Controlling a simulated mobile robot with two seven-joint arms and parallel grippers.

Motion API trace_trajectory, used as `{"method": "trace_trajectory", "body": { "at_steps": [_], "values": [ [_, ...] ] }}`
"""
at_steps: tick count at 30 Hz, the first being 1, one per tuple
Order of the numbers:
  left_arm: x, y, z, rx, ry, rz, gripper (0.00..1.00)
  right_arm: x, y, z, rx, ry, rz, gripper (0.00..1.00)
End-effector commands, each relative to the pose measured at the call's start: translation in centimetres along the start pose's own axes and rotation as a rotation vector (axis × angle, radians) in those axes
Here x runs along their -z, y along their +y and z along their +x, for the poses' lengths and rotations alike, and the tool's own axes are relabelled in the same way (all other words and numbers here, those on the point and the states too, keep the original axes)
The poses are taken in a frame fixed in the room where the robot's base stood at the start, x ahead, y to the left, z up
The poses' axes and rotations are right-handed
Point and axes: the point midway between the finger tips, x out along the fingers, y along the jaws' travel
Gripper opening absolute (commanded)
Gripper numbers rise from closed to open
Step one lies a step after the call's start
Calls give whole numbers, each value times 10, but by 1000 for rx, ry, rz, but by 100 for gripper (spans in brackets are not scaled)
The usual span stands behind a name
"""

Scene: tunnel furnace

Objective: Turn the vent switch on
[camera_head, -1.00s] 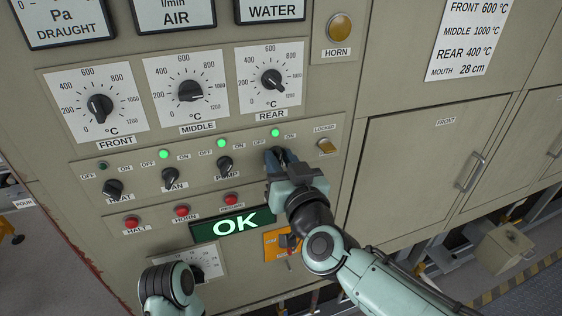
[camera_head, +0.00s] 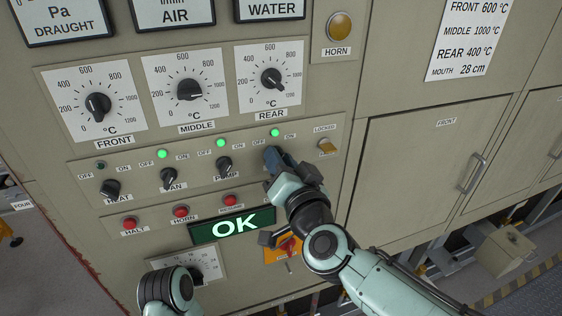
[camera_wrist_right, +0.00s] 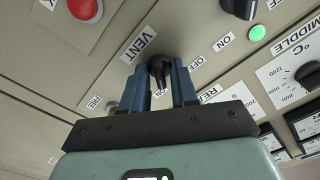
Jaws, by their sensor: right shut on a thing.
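The vent switch is a black rotary knob, seen in the right wrist view (camera_wrist_right: 160,70) beside its VENT label. My right gripper (camera_wrist_right: 160,85) has its two blue fingers on either side of the knob and is shut on it. In the head view, the right gripper (camera_head: 279,160) covers the knob and its label. The lamp above the switch (camera_head: 275,132) glows green, between the OFF and ON labels. In the wrist view the fingers hide that lamp. My left arm shows at the lower left of the head view, but its gripper is not visible.
Red buttons, such as return (camera_head: 230,200), and the OK display (camera_head: 232,225) lie below. My right forearm crosses the panel's lower right.

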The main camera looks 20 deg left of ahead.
Motion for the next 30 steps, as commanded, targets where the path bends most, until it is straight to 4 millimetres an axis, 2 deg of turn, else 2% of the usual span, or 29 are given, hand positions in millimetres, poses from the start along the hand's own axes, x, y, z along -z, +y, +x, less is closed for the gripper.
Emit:
{"method": "trace_trajectory", "body": {
  "at_steps": [8, 9, 10, 18, 22, 26, 30],
  "values": [
    [0, 0, 0, 0, 0, 0, 43, 0, 0, 0, 1, 0, 2, 0],
    [0, 0, 0, 0, 0, 0, 43, 0, 0, 0, 1, 1, 2, 31],
    [0, 0, 0, 0, 0, 0, 43, 0, 0, 0, 1, 1, 2, 36],
    [0, 0, 0, 0, 0, 0, 43, 0, 0, 0, 0, 0, 1, 36],
    [0, 0, 1, 0, 0, 0, 43, 1, 0, -8, 1, 2, 1, 36],
    [0, -1, 4, 1, -1, 0, 43, 1, 0, -29, 1, 2, 1, 36],
    [-1, -2, 5, 1, -2, -1, 43, 1, 0, -62, 1, 3, 1, 36]
  ]
}}
